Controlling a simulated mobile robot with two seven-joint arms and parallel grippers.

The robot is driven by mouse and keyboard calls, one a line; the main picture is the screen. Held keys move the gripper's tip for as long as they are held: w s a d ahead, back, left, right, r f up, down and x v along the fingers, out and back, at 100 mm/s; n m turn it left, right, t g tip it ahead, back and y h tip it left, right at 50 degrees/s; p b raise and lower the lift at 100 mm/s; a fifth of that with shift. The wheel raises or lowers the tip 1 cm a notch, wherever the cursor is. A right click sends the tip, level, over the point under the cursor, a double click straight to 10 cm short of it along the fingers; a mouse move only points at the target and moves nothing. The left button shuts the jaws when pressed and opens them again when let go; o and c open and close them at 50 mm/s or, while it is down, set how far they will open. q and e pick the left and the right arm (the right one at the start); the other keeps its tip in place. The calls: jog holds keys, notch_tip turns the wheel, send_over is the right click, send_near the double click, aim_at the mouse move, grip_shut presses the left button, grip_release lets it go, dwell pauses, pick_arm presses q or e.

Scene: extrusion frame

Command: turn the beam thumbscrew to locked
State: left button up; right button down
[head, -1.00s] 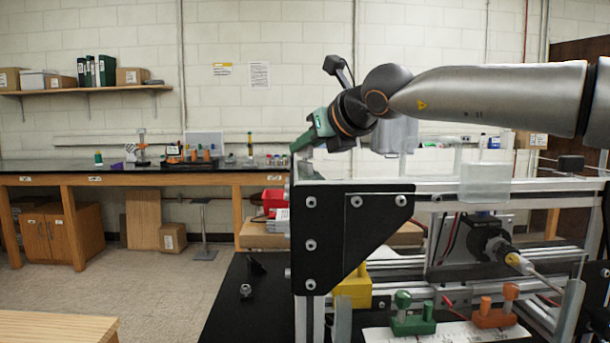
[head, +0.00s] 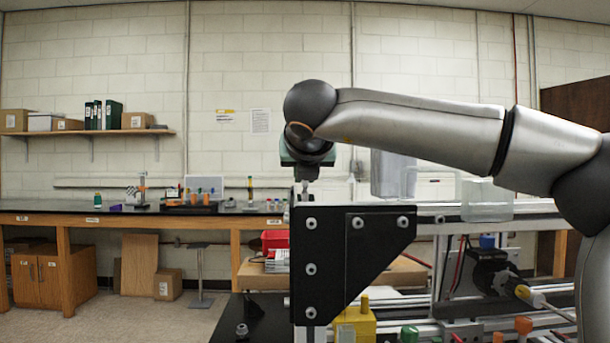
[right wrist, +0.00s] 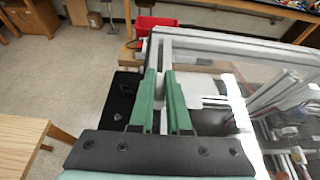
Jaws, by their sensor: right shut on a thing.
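My right gripper (head: 305,188) points down at the top front corner of the extrusion frame, just above the black corner plate (head: 340,262). In the right wrist view its two green fingers (right wrist: 161,78) are close together over the end of the grey beam (right wrist: 205,36). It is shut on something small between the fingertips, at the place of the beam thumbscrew. The thumbscrew itself is hidden by the fingers, so its turn position cannot be read. My left gripper is in neither view.
Clear panels and a clear box (head: 487,201) stand along the frame's top to the right. A yellow block (head: 355,327) sits low inside the frame. A red bin (head: 274,241) lies behind. A wooden table (right wrist: 22,148) stands left, with open floor between.

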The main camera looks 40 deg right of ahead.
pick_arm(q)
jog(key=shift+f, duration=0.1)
pick_arm(e)
jog(key=shift+f, duration=0.1)
dwell(0.3)
jog(key=c, duration=0.9)
grip_release()
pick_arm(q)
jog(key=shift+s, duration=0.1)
pick_arm(e)
jog(key=shift+a, duration=0.1)
jog(key=shift+s+a+r, duration=0.2)
jog(key=shift+s+r, duration=0.05)
jog(key=v, duration=0.5)
jog(key=shift+r, duration=0.1)
jog(key=p+v, duration=0.1)
jog(key=v, duration=0.4)
jog(key=shift+s+a+r, duration=0.15)
jog(key=shift+s+a, duration=0.1)
jog(key=shift+s+a+r, duration=0.1)
jog(key=shift+s+a, duration=0.15)
jog(key=shift+s, duration=0.05)
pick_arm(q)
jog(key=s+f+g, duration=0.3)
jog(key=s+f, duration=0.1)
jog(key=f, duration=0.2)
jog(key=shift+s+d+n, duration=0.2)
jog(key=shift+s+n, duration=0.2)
